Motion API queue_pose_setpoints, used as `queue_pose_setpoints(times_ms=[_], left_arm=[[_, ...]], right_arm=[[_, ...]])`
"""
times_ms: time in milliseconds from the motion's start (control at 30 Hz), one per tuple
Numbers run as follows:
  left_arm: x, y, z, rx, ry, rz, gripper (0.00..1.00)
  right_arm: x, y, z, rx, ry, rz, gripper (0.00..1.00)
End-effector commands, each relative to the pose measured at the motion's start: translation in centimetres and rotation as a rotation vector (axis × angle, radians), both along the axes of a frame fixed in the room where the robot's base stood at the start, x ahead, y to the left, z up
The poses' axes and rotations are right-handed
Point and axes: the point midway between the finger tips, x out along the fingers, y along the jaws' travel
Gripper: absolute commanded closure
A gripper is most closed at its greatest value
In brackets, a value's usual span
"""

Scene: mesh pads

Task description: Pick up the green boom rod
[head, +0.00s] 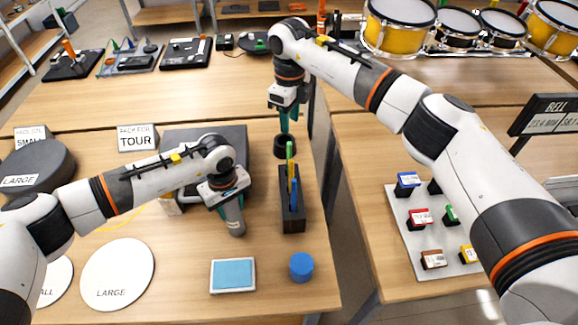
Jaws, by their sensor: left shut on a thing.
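The green boom rod (289,152) stands upright in a narrow black holder (292,218), with blue rods (293,190) beside it. My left gripper (231,203) is left of the holder, shut on a grey cylinder (236,225) that points down. My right gripper (288,122) has its teal fingers pointing down behind the green rod, over a round black piece (286,146). The gap between its fingers is too small to make out. Neither gripper is on the green rod.
A blue cylinder (301,267) and a blue-topped pad (233,275) lie in front. A white LARGE disc (118,273) is at the left. A grey board with coloured blocks (405,243) lies on the right table. A gap separates the two tables.

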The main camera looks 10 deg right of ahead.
Motion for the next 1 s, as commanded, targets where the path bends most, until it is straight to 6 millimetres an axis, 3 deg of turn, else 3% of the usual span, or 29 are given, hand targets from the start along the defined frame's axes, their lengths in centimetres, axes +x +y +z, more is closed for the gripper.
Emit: queue_pose_setpoints(times_ms=[133, 400, 667, 1000], left_arm=[[0.0, 0.0, 0.0, 0.000, 0.000, 0.000, 0.83], [0.0, 0.0, 0.0, 0.000, 0.000, 0.000, 0.83], [0.0, 0.0, 0.0, 0.000, 0.000, 0.000, 0.83], [0.0, 0.0, 0.0, 0.000, 0.000, 0.000, 0.83]], right_arm=[[-0.1, 0.0, -1.0, 0.000, 0.003, -0.055, 0.62], [-0.1, 0.0, -5.6, -0.001, 0.004, -0.058, 0.62], [0.1, 0.0, -7.6, 0.000, 0.003, -0.057, 0.62], [0.4, 0.1, -11.9, 0.000, 0.001, -0.056, 0.62]])
